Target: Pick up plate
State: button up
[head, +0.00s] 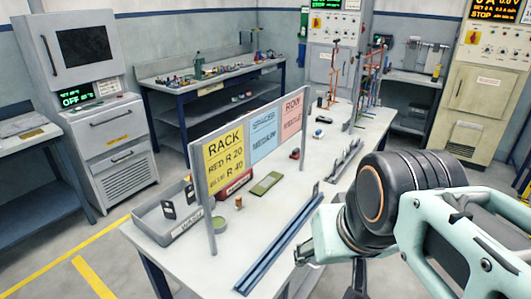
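No single thing is clearly marked as the plate. A flat olive-green plate-like piece (266,183) lies on the white table, behind the front rail. Two small dark upright plates with cut-outs, one at the left (168,210) and one at the right (190,193), stand in a grey tray labelled WASH (178,235). My gripper (302,256) seems to be at the pale green arm end, over the table's right front part and apart from these pieces. Its fingers are mostly hidden, and I see nothing held.
A blue rail (280,244) lies along the table front. A sign board (223,155) with yellow, blue and pink panels stands upright along the table. A red bin (232,184) is behind it. Thin racks with reddish parts (365,85) stand at the far end. Bare tabletop (250,215) lies between.

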aim_at(316, 187)
jog(key=z, duration=3.4)
jog(key=u, duration=2.25)
jog(key=i+u, duration=0.3)
jog(key=i+l+u, duration=0.15)
jog(key=i+u, duration=0.15)
